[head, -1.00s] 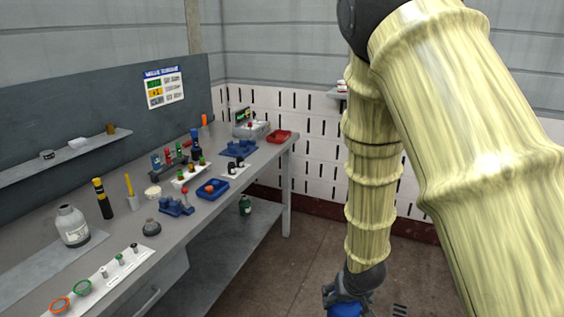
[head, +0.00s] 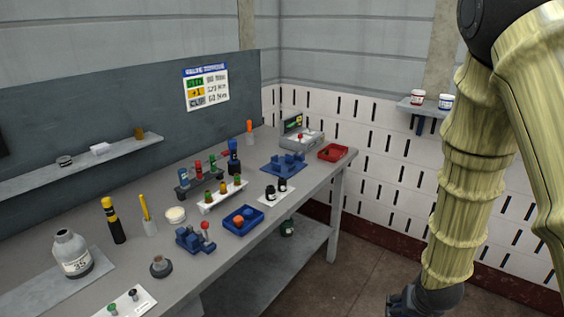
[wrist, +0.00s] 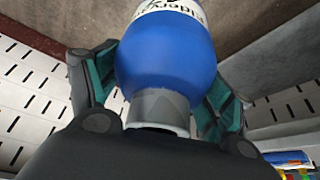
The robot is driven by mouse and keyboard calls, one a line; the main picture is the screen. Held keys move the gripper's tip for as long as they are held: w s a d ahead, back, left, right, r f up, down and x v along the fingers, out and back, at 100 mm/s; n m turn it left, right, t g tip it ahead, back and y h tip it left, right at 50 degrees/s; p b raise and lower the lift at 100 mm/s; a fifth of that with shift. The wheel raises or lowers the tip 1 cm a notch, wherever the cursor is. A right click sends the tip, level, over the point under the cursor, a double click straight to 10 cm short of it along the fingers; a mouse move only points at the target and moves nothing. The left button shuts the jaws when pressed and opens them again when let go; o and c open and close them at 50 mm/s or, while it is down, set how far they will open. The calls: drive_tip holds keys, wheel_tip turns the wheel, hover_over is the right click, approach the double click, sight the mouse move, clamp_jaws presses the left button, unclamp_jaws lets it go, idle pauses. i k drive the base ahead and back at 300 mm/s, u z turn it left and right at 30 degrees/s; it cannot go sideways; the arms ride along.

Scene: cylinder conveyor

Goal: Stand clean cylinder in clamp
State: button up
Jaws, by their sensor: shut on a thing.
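My gripper (wrist: 160,95) is shut on a blue cylinder (wrist: 165,62) with a white lettered label and a grey neck, held between its two dark and green fingers. The label is only partly in view in the wrist view. In the head view my gripper (head: 422,302) shows at the bottom edge, partly cut off, and the cylinder is out of sight. A blue clamp-like fixture (head: 190,240) with a red knob stands on the bench, well left of my gripper. Another blue fixture (head: 283,164) stands further back; I cannot tell which is the clamp.
The grey bench (head: 145,252) holds a large bottle (head: 72,255), a blue tray (head: 243,221), a white rack (head: 222,198) with several small items and a red tray (head: 333,152). A wall shelf (head: 424,108) carries two jars. Open floor lies between bench and arm.

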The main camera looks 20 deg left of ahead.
sight(283, 167)
drive_tip(key=u, duration=0.3)
drive_tip(key=i, duration=1)
drive_tip(key=u, duration=0.4)
